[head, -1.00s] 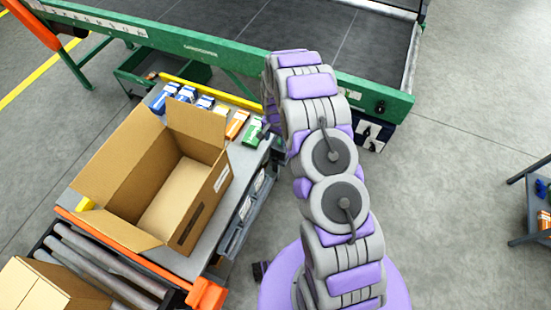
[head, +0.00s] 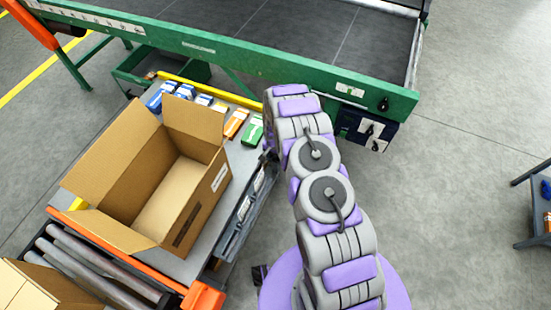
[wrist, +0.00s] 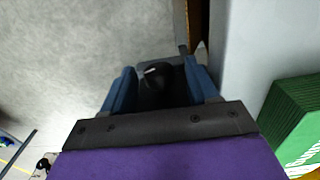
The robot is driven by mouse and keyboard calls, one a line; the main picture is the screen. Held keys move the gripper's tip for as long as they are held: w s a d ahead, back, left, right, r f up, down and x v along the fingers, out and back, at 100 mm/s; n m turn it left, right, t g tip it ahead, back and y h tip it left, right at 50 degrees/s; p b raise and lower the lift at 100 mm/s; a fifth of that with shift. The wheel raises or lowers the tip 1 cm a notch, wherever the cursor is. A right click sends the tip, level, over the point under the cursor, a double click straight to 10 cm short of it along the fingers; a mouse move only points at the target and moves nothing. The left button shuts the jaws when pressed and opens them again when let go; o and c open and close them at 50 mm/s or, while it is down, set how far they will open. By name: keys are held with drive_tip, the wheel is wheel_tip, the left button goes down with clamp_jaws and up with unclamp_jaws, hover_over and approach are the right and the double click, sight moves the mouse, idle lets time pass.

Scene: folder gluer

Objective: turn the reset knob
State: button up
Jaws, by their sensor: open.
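A black round knob (wrist: 154,74) with a white mark shows in the wrist view, on a dark grey mount. I take it to be the reset knob, but no label can be read. My gripper (wrist: 160,82) is open, with one blue finger on each side of the knob. I cannot tell whether the fingers touch it. In the head view my arm reaches down beside the table's right edge, and the knob there is hidden or too small to make out.
A grey table (head: 205,262) carries an open cardboard box (head: 190,200) and several small cartons. A green carton (head: 252,130) lies near my arm; it also shows in the wrist view (wrist: 295,125). The green conveyor frame (head: 230,55) stands behind.

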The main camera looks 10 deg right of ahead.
drive_tip(key=c, duration=1)
drive_tip(key=shift+p, duration=0.3)
drive_tip(key=shift+a+g+h+p, duration=0.1)
drive_tip(key=shift+g+h+p, duration=0.2)
drive_tip(key=shift+p, duration=0.45)
drive_tip(key=shift+w+p, duration=0.1)
drive_tip(key=shift+p, duration=0.2)
drive_tip(key=shift+h, duration=0.3)
drive_tip(key=shift+f, duration=0.1)
